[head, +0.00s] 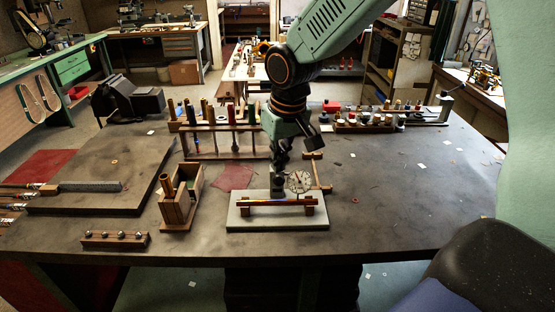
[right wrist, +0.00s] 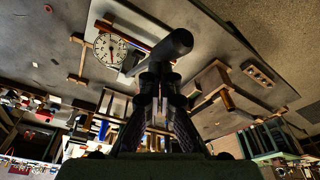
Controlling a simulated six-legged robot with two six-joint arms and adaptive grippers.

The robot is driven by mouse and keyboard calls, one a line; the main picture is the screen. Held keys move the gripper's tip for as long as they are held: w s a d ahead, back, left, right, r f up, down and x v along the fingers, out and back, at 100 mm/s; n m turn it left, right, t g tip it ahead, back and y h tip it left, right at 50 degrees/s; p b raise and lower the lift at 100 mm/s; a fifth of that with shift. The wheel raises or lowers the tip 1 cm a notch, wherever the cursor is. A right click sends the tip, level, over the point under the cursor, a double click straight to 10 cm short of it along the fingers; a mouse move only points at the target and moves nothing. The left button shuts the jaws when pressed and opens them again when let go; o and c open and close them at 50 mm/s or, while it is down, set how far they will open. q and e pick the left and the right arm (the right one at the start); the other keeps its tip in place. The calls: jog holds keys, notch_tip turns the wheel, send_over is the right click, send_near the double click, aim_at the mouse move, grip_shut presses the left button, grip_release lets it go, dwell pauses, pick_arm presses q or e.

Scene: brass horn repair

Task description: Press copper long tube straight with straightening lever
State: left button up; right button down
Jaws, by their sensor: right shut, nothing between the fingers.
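The copper long tube (head: 277,202) lies level across two wooden blocks on a pale base plate (head: 240,222). A round white dial gauge (head: 299,181) stands just behind it; it also shows in the right wrist view (right wrist: 110,50). My right gripper (head: 281,160) points down behind the tube, above the back of the plate. In the right wrist view its fingers (right wrist: 158,82) are shut with nothing between them. A dark, thick cylindrical handle (right wrist: 167,52), apparently the straightening lever, lies just beyond the fingertips; I cannot tell whether they touch. My left gripper is out of view.
A wooden box (head: 178,210) holding a copper piece stands left of the plate. A rack of coloured tools (head: 225,145) stands behind. A low wooden holder (head: 115,240) sits front left, and a dark board (head: 95,195) lies far left. The right of the bench is mostly clear.

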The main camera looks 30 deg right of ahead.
jog(key=shift+w+d+r+p, duration=0.1)
jog(key=shift+w+r+p, duration=0.05)
jog(key=shift+r+p, duration=0.3)
jog(key=shift+r, duration=0.2)
notch_tip(320, 180, up, 2)
jog(key=shift+r+p, duration=0.1)
jog(key=shift+p, duration=1)
jog(key=shift+r+p, duration=0.3)
jog(key=shift+r, duration=1.4)
